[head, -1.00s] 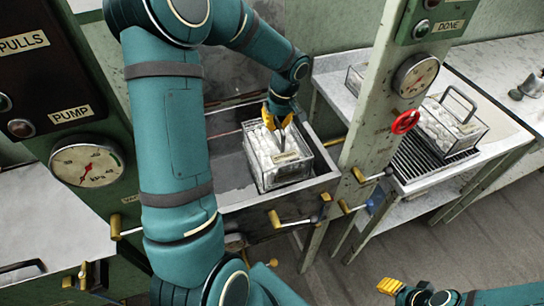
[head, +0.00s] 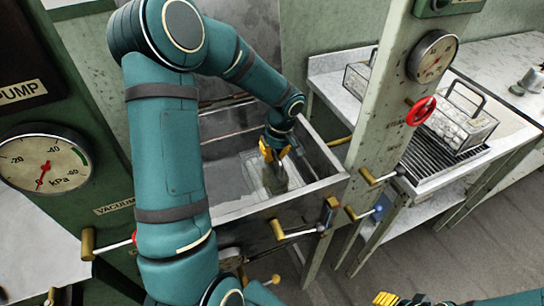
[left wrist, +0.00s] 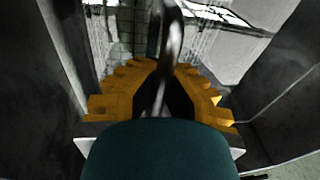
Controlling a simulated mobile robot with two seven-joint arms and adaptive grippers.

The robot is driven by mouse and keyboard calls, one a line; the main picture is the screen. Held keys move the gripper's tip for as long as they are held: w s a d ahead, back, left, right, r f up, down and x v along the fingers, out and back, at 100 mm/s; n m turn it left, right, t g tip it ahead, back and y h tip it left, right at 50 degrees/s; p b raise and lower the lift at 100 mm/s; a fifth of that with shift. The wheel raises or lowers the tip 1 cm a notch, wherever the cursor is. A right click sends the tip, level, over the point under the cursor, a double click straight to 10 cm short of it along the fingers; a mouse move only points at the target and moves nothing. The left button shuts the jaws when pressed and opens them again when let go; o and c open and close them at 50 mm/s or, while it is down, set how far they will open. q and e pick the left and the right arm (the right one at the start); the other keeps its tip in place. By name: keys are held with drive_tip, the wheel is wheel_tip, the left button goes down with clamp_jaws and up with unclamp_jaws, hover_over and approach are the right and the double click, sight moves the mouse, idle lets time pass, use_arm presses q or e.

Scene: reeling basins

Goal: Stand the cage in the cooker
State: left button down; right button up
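The cage (head: 250,182) is low inside the cooker, a grey metal basin (head: 325,187) in the middle of the head view. Only a pale, blurred outline of it shows, as if under liquid. My left gripper (head: 274,150) reaches down into the basin above it. In the left wrist view, the cage's metal handle (left wrist: 172,45) passes between the yellow fingers of the gripper (left wrist: 160,80), which look closed around it. The cage's wire mesh (left wrist: 125,22) shows beyond. My right gripper (head: 385,298) is cut off at the bottom edge; its fingers are unclear.
A brass-handled lever (head: 280,229) sticks out at the basin's front. A vacuum gauge (head: 45,165) is at left.

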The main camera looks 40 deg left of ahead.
use_arm(q)
drive_tip(key=shift+d+r, duration=0.1)
drive_tip(key=shift+r, duration=0.1)
drive_tip(key=shift+f, duration=0.2)
drive_tip(key=c, duration=1.1)
unclamp_jaws()
drive_tip(key=shift+c, duration=0.2)
drive_tip(key=shift+r, duration=0.1)
drive_tip(key=shift+r, duration=0.3)
wheel_tip(320, 180, up, 11)
drive_tip(key=w+d+p, duration=0.1)
drive_tip(key=p, duration=0.1)
drive_tip(key=shift+d+r+p, duration=0.2)
drive_tip(key=shift+d+p, duration=0.1)
drive_tip(key=shift+p, duration=0.05)
